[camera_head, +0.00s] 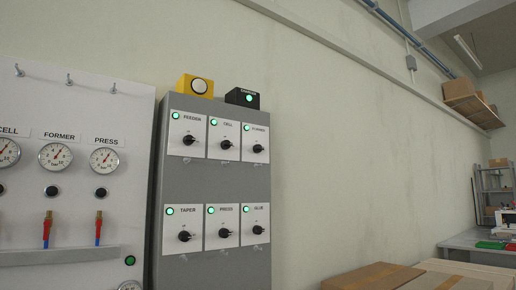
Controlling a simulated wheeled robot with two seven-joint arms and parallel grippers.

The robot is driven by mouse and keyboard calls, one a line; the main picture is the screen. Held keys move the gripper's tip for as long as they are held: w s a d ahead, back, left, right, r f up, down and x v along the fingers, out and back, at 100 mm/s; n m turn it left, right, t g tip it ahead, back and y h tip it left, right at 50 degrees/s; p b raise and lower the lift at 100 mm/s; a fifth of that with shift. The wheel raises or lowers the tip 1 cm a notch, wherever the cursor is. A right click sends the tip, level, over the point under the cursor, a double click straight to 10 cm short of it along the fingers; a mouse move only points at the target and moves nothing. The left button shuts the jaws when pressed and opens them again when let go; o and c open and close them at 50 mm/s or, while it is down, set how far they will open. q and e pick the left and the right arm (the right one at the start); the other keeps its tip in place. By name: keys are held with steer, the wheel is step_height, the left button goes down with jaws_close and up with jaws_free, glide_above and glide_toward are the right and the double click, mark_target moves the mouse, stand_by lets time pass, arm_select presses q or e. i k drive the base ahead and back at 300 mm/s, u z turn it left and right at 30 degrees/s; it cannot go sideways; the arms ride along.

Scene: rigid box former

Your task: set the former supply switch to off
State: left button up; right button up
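A grey switch cabinet (215,275) on the wall carries two rows of rotary switches, each with a black knob and a lit green lamp. The top row has the feeder switch (188,140), the cell switch (225,144) and a third switch (258,148) whose label is too small to read surely. The bottom row has the taper switch (184,236), press switch (224,233) and glue switch (258,230). No switch here is clearly labelled former. On the white board at left, a gauge labelled FORMER (55,156) sits above a black knob (52,191). Neither gripper is in view.
A yellow box with a pale button (195,87) and a black box with a green lamp (242,97) sit atop the cabinet. Cardboard boxes (372,277) stand at lower right. A bench (480,240) and shelf (495,180) are farther right. The wall between is bare.

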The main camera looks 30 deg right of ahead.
mark_target(257, 148)
steer(key=k, duration=0.65)
steer(key=z, duration=0.55)
steer(key=i, duration=1.45)
steer(key=u, duration=0.4)
